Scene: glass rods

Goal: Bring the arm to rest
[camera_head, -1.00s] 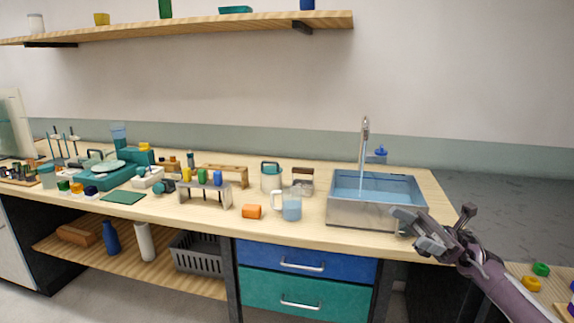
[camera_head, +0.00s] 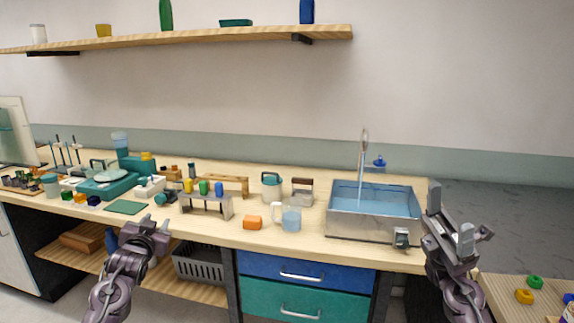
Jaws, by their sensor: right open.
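My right gripper (camera_head: 450,222) is raised in front of the counter's right end, just right of the sink. Its two grey fingers stand apart, pointing up in the picture, with nothing between them. My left gripper (camera_head: 146,236) is in front of the counter's left part, overlapping the lower shelf. I see nothing held in it, but its finger gap is too small to read. Both arms come up from the bottom edge of the picture.
The sink (camera_head: 338,226) holds water under a running tap. A grey basket (camera_head: 198,266) sits below. Coloured rings (camera_head: 524,296) lie at the lower right.

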